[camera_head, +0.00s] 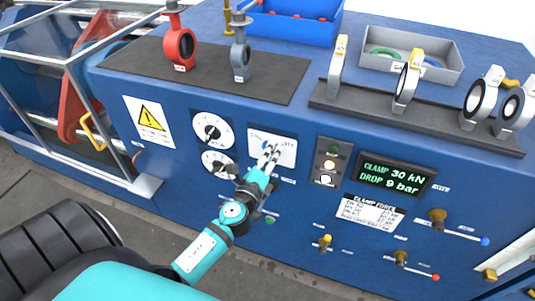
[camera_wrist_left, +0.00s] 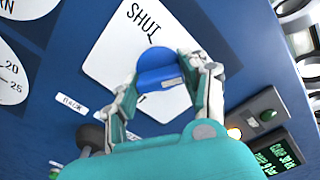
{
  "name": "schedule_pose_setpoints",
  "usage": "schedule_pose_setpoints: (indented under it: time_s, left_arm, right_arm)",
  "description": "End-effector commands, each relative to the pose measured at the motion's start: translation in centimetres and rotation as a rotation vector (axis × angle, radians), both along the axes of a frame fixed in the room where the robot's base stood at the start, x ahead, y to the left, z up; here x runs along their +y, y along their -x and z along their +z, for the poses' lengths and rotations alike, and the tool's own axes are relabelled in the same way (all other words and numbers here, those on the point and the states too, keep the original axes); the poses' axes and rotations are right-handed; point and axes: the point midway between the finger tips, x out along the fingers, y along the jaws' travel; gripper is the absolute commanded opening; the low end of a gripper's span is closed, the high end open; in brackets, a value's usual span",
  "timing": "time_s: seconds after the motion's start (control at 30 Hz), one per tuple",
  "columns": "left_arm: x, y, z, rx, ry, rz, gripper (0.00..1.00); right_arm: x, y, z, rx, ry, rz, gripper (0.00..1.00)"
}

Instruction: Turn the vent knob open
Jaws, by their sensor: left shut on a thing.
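The vent knob (camera_wrist_left: 158,66) is a small round blue knob on a white plate (camera_wrist_left: 110,52) in the left wrist view. The word SHUT stands on the plate above the knob; lettering below it is mostly hidden. My left gripper (camera_wrist_left: 162,76) has one finger on each side of the knob and is shut on it. In the head view, the left gripper (camera_head: 269,153) reaches the white plate (camera_head: 287,154) on the blue panel; its fingers hide most of the knob there. My right gripper is not in view.
Two white dials (camera_head: 211,129) sit left of the plate. A button box (camera_head: 327,160) and green display (camera_head: 396,176) sit to the right. Brass valves with levers (camera_head: 401,258) stick out below. Valves (camera_head: 179,45) and a grey tray (camera_head: 411,60) stand on top.

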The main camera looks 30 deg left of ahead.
Motion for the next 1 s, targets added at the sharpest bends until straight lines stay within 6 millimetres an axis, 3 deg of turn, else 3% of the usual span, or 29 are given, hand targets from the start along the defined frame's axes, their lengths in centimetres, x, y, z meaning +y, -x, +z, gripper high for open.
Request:
schedule_pose_setpoints:
  time_s: [0.5,1.0]
  left_arm:
    - [0.1,-0.2,0.4,0.089,-0.399,0.002,0.13]
    - [0.1,-0.1,0.3,0.119,-0.522,0.003,0.13]
  right_arm:
    - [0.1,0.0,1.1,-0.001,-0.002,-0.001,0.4]
    - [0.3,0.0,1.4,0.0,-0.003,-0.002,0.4]
